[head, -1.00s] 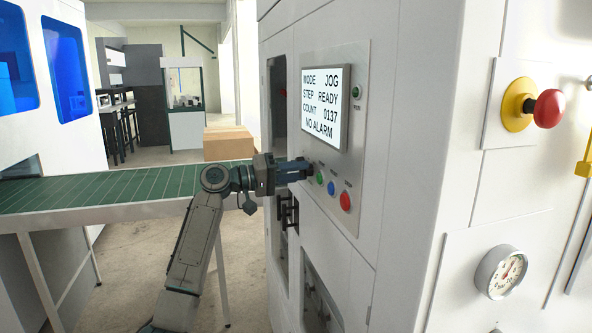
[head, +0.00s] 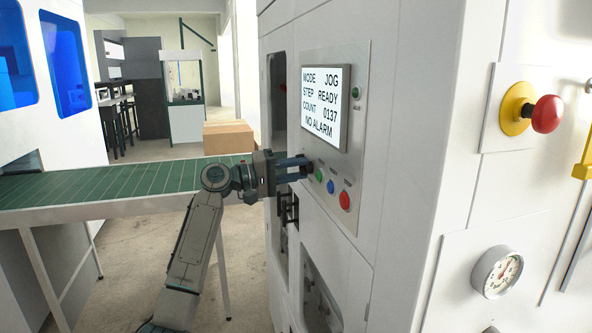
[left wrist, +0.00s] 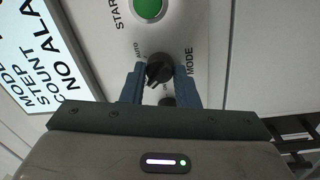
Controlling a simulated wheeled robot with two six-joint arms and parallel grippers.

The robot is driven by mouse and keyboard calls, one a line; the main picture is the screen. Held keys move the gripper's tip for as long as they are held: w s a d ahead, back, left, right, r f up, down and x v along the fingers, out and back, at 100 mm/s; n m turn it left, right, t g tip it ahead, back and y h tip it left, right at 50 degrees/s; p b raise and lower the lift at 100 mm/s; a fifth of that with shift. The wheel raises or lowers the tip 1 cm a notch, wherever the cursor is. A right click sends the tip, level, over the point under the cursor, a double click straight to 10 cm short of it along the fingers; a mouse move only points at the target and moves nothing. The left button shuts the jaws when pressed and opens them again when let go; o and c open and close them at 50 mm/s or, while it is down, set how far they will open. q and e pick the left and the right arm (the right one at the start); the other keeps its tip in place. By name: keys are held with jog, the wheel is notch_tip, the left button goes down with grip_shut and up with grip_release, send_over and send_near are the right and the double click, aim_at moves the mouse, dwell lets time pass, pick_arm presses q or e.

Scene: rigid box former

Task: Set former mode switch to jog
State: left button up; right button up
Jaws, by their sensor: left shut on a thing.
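The mode switch, a small black knob (left wrist: 158,68), is on the grey control panel (head: 361,75), beside the "MODE" label in the left wrist view. My left gripper (head: 308,166) reaches the panel from the left. In the left wrist view its two blue fingers (left wrist: 159,82) are on either side of the knob, shut on it. The former's screen (head: 322,105) reads mode JOG, step READY, count 0137, NO ALARM. My right gripper is not in view.
Green (head: 319,175), blue (head: 331,187) and red (head: 345,201) buttons sit right beside the fingers. A red emergency stop (head: 547,114) and a gauge (head: 497,272) are on the right face. A green conveyor (head: 110,183) runs behind my left arm.

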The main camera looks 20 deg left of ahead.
pick_arm(q)
jog(key=shift+r, duration=0.1)
jog(key=o, duration=0.8)
jog(key=shift+o, duration=0.8)
jog(key=shift+a, duration=0.1)
jog(key=b+v, duration=0.4)
jog(key=v, duration=0.6)
jog(key=shift+s+a, duration=0.15)
jog(key=shift+a, duration=0.15)
